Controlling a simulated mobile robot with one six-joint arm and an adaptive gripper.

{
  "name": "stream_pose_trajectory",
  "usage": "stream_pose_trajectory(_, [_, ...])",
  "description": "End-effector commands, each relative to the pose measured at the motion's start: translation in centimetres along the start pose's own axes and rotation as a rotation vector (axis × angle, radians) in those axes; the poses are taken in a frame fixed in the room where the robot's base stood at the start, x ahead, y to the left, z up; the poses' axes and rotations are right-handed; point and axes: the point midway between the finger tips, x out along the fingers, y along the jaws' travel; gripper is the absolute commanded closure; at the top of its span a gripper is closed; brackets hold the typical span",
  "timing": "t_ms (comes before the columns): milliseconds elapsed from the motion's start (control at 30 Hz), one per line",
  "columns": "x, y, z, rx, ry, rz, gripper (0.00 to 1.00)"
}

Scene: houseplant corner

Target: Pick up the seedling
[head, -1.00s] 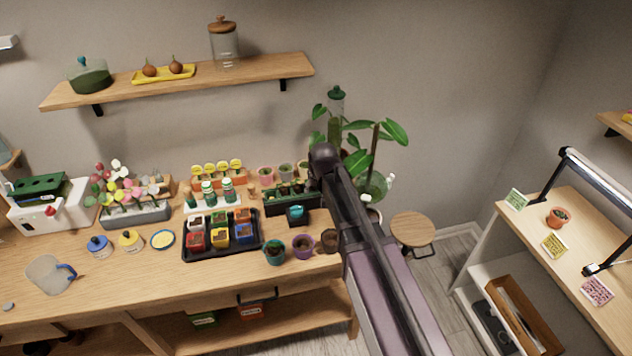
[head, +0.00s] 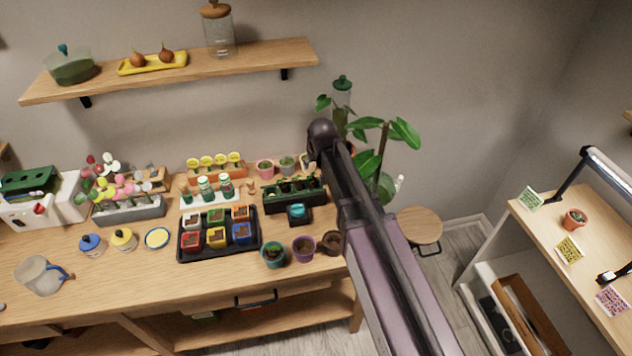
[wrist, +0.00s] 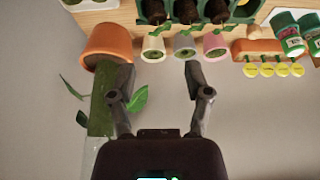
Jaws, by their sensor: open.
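Several small seedlings with dark soil plugs and green leaves sit in a dark green tray (head: 294,203) at the back right of the bench. In the wrist view, which shows the scene upside down, the plugs (wrist: 187,12) and their leaves are at the top edge, partly cut off. My gripper (wrist: 158,76) is open and empty, its two fingers spread apart below the tray and small pots in that picture. Nothing is between the fingertips. In the head view my arm hides the gripper. I cannot tell which seedling is meant.
Small white (wrist: 153,48), grey (wrist: 184,46) and pink (wrist: 214,45) pots stand behind the tray. A terracotta pot (wrist: 106,42) with a leafy plant stands close beside one finger. Pots, including a purple one (head: 303,249), line the front edge. A stool (head: 418,224) is right of the bench.

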Motion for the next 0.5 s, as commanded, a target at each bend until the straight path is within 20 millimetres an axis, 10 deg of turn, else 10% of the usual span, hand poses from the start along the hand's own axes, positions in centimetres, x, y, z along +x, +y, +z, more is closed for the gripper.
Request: stream_pose_trajectory(500, [1.6, 1.2, 0.1, 0.013, 0.000, 0.006, 0.36])
